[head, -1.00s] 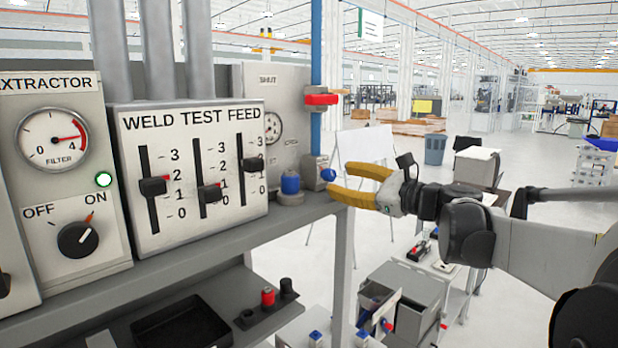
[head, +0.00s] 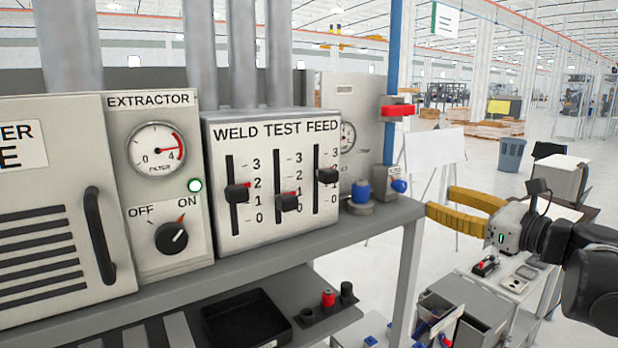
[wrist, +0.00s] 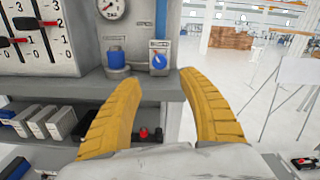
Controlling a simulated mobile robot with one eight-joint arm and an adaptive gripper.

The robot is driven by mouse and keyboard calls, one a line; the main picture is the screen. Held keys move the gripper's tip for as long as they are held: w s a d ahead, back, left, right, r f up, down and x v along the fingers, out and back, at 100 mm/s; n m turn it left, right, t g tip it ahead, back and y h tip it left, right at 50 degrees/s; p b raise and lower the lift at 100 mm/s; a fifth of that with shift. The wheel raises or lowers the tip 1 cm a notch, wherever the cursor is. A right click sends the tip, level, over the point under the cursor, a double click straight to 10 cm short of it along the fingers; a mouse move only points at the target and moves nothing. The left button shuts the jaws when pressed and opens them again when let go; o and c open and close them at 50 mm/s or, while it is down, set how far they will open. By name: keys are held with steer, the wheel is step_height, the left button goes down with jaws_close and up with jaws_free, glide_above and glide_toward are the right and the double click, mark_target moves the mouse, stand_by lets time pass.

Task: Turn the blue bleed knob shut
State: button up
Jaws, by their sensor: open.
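The blue bleed knob (head: 399,186) is on a small grey box at the right end of the upper shelf, under a blue pipe. In the wrist view the knob (wrist: 158,58) is on the box's front, with a red mark beside it. My gripper (head: 440,201) has yellow fingers, spread and empty. It is right of the knob in the head view, apart from it. In the wrist view the gap between my fingertips (wrist: 158,82) lies just below the knob. Nothing hides the knob.
A blue cylinder (head: 361,191) on a grey base stands left of the knob. A red handle (head: 397,109) is on the pipe above. The weld test feed panel (head: 270,180) is further left. The shelf edge and its post (head: 408,275) are below.

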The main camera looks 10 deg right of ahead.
mark_target(404, 188)
steer(key=w+a+m+p, duration=0.1)
steer(key=w, duration=0.2)
steer(key=w+a+p, duration=0.1)
steer(key=w, duration=0.3)
steer(key=w+a+m+p, duration=0.1)
steer(key=w+a, duration=0.1)
steer(key=w, duration=0.1)
steer(key=shift+w+r+m+p, duration=0.1)
steer(key=shift+w+m+p, duration=0.2)
steer(key=shift+p, duration=0.05)
jaws_close()
